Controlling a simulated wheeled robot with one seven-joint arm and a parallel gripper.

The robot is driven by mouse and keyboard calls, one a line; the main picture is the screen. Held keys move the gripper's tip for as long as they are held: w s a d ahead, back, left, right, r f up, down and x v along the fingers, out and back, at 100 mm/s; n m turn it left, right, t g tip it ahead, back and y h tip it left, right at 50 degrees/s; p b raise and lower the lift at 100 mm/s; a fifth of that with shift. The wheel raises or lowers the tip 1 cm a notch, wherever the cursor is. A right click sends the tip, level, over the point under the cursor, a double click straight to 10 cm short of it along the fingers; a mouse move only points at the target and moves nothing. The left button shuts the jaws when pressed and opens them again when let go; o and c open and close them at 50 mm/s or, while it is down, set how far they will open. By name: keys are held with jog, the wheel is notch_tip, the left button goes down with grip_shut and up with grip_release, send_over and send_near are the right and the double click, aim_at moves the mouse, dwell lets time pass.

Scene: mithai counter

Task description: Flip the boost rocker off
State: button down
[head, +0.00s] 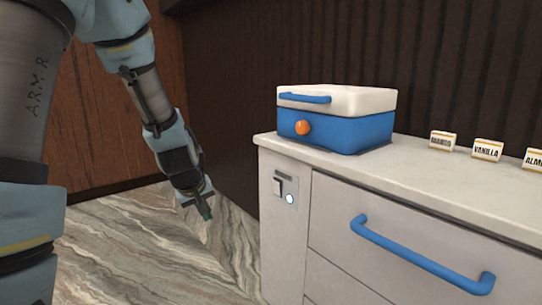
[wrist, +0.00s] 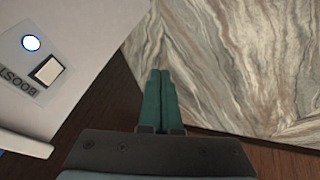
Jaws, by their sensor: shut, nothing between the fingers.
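The boost rocker (head: 278,187) is a small pale switch on a grey plate on the narrow left panel of the white counter's front. In the wrist view the rocker (wrist: 47,70) sits in a dark frame beside the word BOOST, at the left. A round indicator light (head: 290,198) beside it looks lit, white with a blue rim; it also shows in the wrist view (wrist: 31,43). My gripper (head: 207,212) is shut and empty, to the left of the panel and apart from it. Its green fingers (wrist: 160,75) are together in the wrist view, over the floor.
A blue box with a white lid (head: 345,132) and orange knob stands on the white counter (head: 420,178). Small label cards (head: 488,149) stand to its right. A blue drawer handle (head: 420,258) sticks out from the front. The marbled floor (head: 150,240) left of the counter is clear.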

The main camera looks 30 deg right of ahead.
aim_at(277, 188)
jog(key=d+r+p, duration=0.4)
jog(key=d, duration=0.3)
jog(key=d+r+n+t+h+p, duration=0.1)
jog(key=d+r+p, duration=0.3)
jog(key=d, duration=0.4)
jog(key=shift+w+r+h+p, duration=0.3)
jog(key=shift+p, duration=0.05)
jog(key=shift+w+d+f+p, duration=0.4)
jog(key=shift+w+d+f, duration=0.55)
jog(key=shift+d+f, duration=0.3)
jog(key=shift+w+d+f+p, duration=0.45)
jog(key=shift+w+d+f, duration=0.45)
jog(key=shift+d+f, duration=0.4)
jog(key=shift+w+d+f+p, duration=0.4)
jog(key=shift+w+d+f, duration=0.65)
jog(key=shift+d, duration=0.3)
jog(key=shift+s, duration=0.1)
